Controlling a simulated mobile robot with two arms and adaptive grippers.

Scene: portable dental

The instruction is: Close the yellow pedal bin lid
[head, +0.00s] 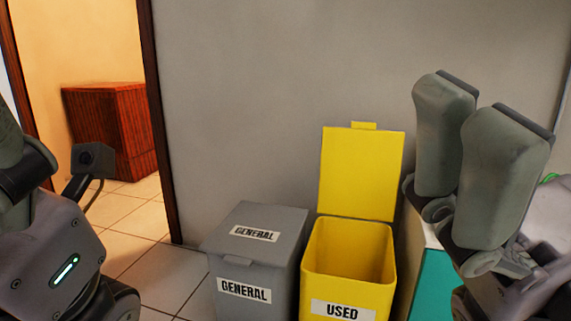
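The yellow pedal bin (346,258) stands on the floor near the wall, labelled USED on its front. Its yellow lid (361,172) is raised upright at the back, so the bin is open and the inside shows. My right gripper (474,95) is at the right, its two grey fingers pointing up and their tips apart, with nothing visible between them. It is to the right of the lid in the picture and looks apart from it. My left arm (62,250) is at the left edge; its gripper is mostly cut off, so its fingers cannot be judged.
A grey bin (255,258) labelled GENERAL, lid shut, stands just left of the yellow bin. A teal and white unit (432,285) is right of it, partly hidden by my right arm. A doorway at the left shows a wooden cabinet (112,130) and tiled floor.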

